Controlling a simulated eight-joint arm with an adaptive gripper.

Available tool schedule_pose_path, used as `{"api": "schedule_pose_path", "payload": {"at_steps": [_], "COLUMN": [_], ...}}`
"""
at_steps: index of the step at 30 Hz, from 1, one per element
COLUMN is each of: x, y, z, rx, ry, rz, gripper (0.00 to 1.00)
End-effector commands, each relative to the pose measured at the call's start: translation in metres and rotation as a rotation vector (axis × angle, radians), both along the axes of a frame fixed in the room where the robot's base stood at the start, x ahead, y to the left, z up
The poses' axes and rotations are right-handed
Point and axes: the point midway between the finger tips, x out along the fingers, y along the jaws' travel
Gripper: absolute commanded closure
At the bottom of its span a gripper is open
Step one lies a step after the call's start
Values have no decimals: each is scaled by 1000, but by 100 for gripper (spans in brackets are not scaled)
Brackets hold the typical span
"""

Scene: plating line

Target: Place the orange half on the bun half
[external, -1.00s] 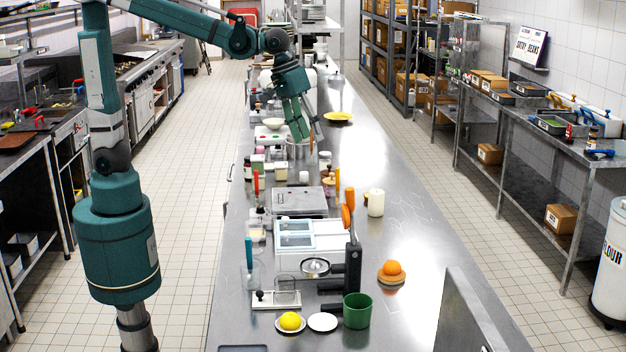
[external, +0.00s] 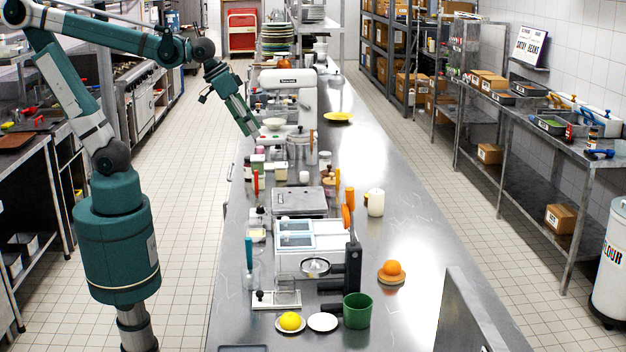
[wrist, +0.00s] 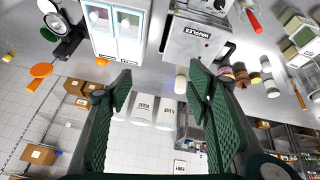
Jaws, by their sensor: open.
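The orange half (external: 392,268) sits on the bun half (external: 390,281) on the right side of the counter, in the external view. The orange covers the top of the bun, with the bun's rim showing around it. My gripper (external: 251,130) is far from them, above the far left edge of the counter. In the wrist view my gripper (wrist: 160,78) has its two green fingers spread with nothing between them.
A green cup (external: 357,312), a lemon (external: 290,321) on a saucer and a white disc (external: 322,322) stand near the front. A white candle-like cylinder (external: 375,203) stands behind the orange. The counter's right side is mostly clear.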

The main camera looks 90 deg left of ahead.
Motion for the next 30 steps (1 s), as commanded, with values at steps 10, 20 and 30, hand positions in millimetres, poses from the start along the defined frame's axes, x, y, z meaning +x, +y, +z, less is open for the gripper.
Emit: {"api": "schedule_pose_path", "payload": {"at_steps": [10, 20, 30], "x": [-58, -85, -87], "y": [20, 28, 29], "z": [-26, -43, -44], "rx": [81, 132, 137], "ry": [-68, -104, -108], "rz": [-98, -155, -160], "gripper": [50, 50, 50]}}
